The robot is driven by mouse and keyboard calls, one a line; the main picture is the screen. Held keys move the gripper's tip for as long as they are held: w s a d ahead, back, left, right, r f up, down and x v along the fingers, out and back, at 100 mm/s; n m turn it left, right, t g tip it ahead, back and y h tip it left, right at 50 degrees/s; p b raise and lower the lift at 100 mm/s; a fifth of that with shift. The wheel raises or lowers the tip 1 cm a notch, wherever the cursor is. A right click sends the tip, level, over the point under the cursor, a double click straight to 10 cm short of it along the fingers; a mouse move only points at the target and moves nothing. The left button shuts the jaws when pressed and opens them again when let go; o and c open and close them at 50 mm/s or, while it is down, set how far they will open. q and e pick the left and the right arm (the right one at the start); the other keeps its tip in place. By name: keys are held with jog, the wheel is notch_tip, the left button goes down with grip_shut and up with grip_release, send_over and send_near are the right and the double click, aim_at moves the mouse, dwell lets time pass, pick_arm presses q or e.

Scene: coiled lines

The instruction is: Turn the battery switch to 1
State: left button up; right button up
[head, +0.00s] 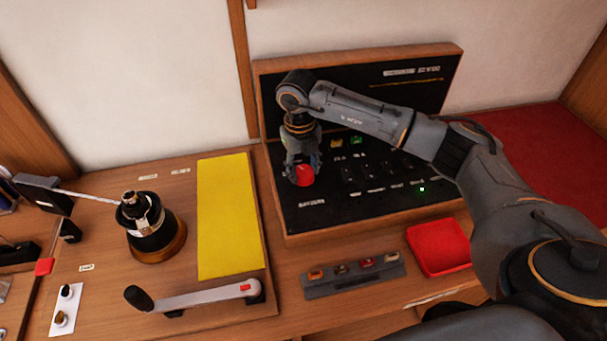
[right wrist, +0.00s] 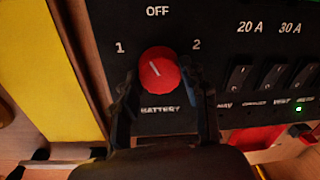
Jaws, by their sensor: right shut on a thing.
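The battery switch is a round red knob (right wrist: 158,70) on a black panel (head: 350,195), above the word BATTERY. Labels 1, OFF and 2 stand around it at left, top and right. Its white pointer line slants up and left, between OFF and 1. In the head view the red knob (head: 304,175) shows at the panel's left part. My right gripper (head: 302,172) reaches down to it and is shut on it, with one finger on each side in the wrist view. My left gripper is out of view.
Rocker switches (right wrist: 240,78) and a small green light (right wrist: 298,109) sit right of the knob. A red tray (head: 440,248) and a fuse holder strip (head: 352,274) lie before the panel. A winch (head: 155,230), its handle (head: 200,297) and a yellow sheet (head: 228,215) are at left.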

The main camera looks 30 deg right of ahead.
aim_at(303, 173)
jog(key=n+b, duration=0.3)
jog(key=n, duration=0.1)
jog(key=shift+f, duration=0.15)
jog(key=shift+n+b, duration=0.95)
jog(key=shift+n, duration=0.35)
jog(key=shift+r, duration=0.2)
jog(key=o, duration=1.2)
jog(key=shift+c, duration=0.2)
notch_tip(303, 173, up, 12)
jog(key=shift+s+a, duration=0.2)
jog(key=shift+a, duration=0.05)
